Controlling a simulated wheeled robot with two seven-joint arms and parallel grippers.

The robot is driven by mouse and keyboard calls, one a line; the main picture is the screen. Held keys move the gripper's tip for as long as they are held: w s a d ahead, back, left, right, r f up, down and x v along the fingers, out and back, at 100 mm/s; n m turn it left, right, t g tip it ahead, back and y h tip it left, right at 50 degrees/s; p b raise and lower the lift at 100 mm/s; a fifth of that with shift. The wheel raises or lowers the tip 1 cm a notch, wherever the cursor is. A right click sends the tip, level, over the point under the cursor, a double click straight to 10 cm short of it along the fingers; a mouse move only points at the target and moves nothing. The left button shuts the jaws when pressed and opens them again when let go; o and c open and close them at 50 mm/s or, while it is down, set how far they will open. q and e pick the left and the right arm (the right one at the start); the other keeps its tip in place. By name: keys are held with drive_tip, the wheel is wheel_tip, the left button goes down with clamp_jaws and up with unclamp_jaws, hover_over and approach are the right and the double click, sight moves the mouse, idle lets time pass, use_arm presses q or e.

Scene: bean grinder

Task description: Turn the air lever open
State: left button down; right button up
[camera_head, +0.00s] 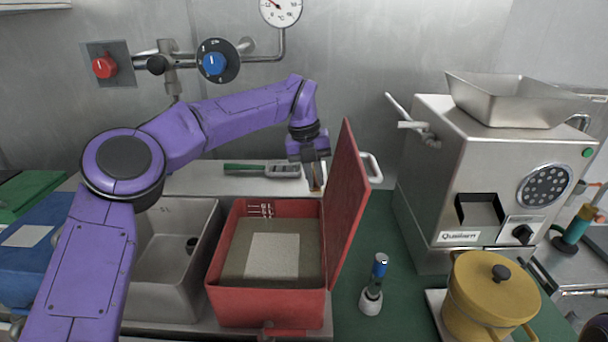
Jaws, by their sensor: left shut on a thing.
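No part is readably labelled as the air lever. On the back wall, a pipe carries a black-ended valve (157,65) and a round black dial with a blue knob (213,64). A metal lever (410,119) sticks out from the left side of the steel grinder (480,180). My left gripper (315,187) points down behind the red box, beside its raised lid. It is shut on a small thin brownish thing, mostly hidden between the fingers. It is well apart from the wall valve and the grinder lever. My right gripper is not in view.
The red box (268,313) stands in front with its red lid (347,205) raised. A sink (162,240) lies left of it. A blue-topped bottle (372,288) and a yellow pot (490,300) stand at right. A red knob (104,67) and gauge (281,10) are on the wall.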

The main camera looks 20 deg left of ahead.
use_arm(q)
drive_tip(key=shift+r, duration=0.15)
drive_tip(key=c, duration=1.1)
unclamp_jaws()
drive_tip(key=shift+w, duration=0.1)
drive_tip(key=shift+a, duration=0.15)
drive_tip(key=shift+r+p, duration=0.3)
drive_tip(key=shift+p, duration=0.15)
drive_tip(key=r+p, duration=0.2)
drive_tip(key=a+r+p, duration=0.1)
drive_tip(key=r+p, duration=0.3)
drive_tip(key=r, duration=0.1)
drive_tip(key=shift+s+a, duration=0.35)
drive_tip(key=shift+s, duration=0.05)
drive_tip(key=shift+d, duration=0.15)
